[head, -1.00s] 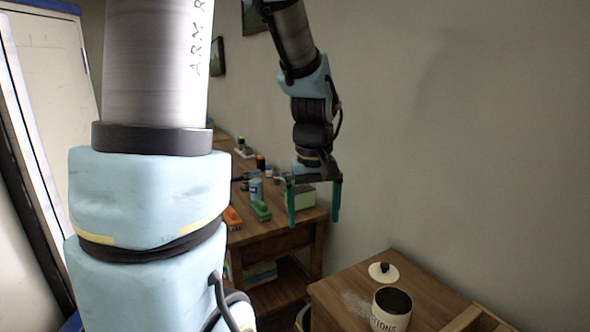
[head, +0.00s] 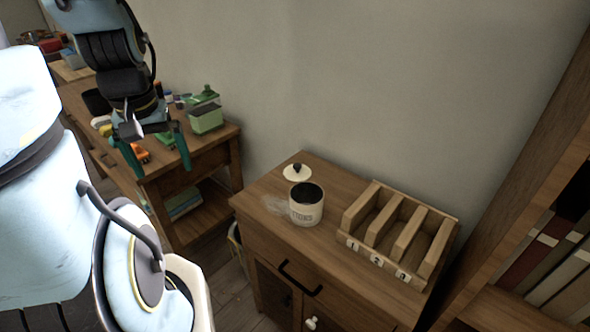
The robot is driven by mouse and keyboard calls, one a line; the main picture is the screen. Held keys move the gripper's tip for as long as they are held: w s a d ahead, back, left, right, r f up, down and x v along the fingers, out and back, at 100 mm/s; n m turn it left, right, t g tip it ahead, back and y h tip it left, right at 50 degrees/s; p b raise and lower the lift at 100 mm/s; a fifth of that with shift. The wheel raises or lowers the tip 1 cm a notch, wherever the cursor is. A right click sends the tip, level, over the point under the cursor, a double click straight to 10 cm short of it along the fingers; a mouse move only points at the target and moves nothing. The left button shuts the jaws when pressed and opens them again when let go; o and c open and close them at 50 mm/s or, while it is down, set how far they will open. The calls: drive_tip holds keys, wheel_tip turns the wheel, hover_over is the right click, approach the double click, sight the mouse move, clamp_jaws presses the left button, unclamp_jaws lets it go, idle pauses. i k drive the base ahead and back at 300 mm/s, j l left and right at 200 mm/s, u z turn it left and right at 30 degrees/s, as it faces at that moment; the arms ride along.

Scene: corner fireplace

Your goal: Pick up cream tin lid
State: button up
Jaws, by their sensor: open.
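The cream tin lid (head: 297,173) has a dark knob and lies on the wooden cabinet top, just behind an open cream tin (head: 306,207). The tin is upright, with dark lettering on its front and a dark inside. My gripper (head: 157,160) is at the left of the head view, in the air in front of the farther table. Its two teal fingers point down and are spread apart, with nothing between them. It is well to the left of the lid and apart from it.
A wooden rack (head: 400,232) with numbered slots stands right of the tin on the cabinet (head: 265,222). The farther table (head: 215,140) holds a green box (head: 206,118) and small items. A bookshelf (head: 525,300) rises at the right. A pale smudge marks the cabinet top left of the tin.

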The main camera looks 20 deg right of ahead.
sight(296, 172)
drive_tip(key=i+j, duration=0.15)
drive_tip(key=i, duration=0.2)
drive_tip(key=i+j+z, duration=0.1)
drive_tip(key=i, duration=0.25)
drive_tip(key=i+j, duration=0.2)
drive_tip(key=i, duration=0.15)
